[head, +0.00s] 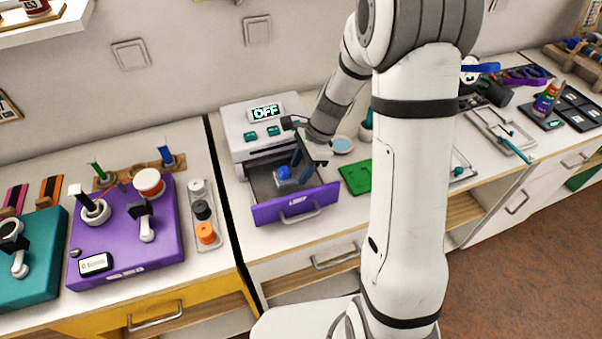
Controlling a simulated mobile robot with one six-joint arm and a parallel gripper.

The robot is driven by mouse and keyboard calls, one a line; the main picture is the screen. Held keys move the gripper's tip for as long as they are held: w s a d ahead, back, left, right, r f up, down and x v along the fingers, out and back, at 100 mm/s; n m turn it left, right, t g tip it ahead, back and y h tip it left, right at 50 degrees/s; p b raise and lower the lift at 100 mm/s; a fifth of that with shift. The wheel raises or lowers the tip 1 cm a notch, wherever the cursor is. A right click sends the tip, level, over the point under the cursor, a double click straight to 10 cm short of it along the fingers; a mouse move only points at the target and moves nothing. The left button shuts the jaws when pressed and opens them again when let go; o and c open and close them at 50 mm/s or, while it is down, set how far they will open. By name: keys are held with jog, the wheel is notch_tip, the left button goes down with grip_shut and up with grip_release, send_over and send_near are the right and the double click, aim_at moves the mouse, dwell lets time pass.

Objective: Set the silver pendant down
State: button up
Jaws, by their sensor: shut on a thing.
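My gripper (308,161) reaches down over the open purple-fronted drawer (296,204) of a white machine (250,128) whose display reads OFF. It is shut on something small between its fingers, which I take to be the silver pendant. The pendant itself is too small and too hidden to make out. A small blue piece (284,173) shows inside the drawer, just left of the fingers. I cannot tell whether the held thing touches the drawer floor.
A green board (356,177) and a pale blue round dish (342,145) lie right of the drawer. A purple station (125,240) and a grey tray of round pots (203,215) stand to the left. My arm hides part of the counter on the right.

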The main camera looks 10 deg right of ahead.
jog(key=shift+f, duration=1.55)
jog(key=o, duration=1)
jog(key=shift+r, duration=0.15)
jog(key=s+v, duration=0.1)
jog(key=v, duration=1)
jog(key=s+r+n+t+h, duration=0.1)
jog(key=s+r+n, duration=0.2)
jog(key=s+n, duration=0.2)
jog(key=s+d+r+n+t+h, duration=0.1)
jog(key=s+r+n+h, duration=0.1)
jog(key=s+n, duration=0.3)
jog(key=s+d+r+n+t+h, duration=0.1)
jog(key=s+r+n, duration=0.3)
jog(key=s, duration=0.4)
jog(key=shift+s+d+r+n+h, duration=0.1)
jog(key=shift+r+n+h, duration=0.2)
jog(key=shift+n, duration=0.6)
